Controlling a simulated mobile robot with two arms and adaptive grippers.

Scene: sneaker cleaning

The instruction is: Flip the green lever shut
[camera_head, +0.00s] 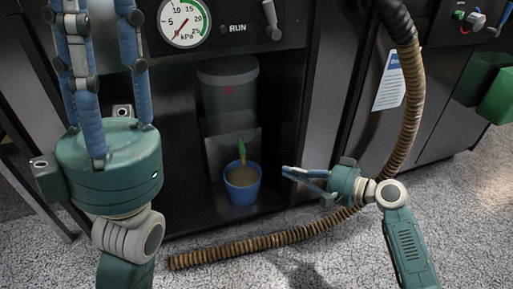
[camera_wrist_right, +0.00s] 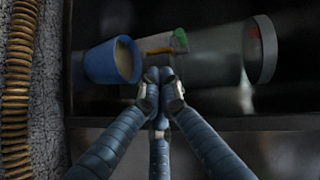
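The green lever (camera_head: 241,148) is on the front of a dark cylindrical dispenser (camera_head: 227,92), with a yellow-orange piece below it. In the right wrist view the lever (camera_wrist_right: 180,40) shows green beside the dispenser, beyond my fingertips. A blue cup (camera_head: 242,193) with brownish contents stands directly under it. My right gripper (camera_head: 287,172) is to the right of the cup, apart from cup and lever. In the wrist view its fingertips (camera_wrist_right: 161,84) are drawn together with nothing between them. My left gripper (camera_head: 103,12) points up at the left, fingers spread, tips cut off by the frame.
A pressure gauge (camera_head: 184,22) and a RUN switch sit above the recess. A ribbed brown hose (camera_head: 411,105) hangs at the right and runs along the floor in front. A green box (camera_head: 497,97) is at the far right. The recess has dark side walls.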

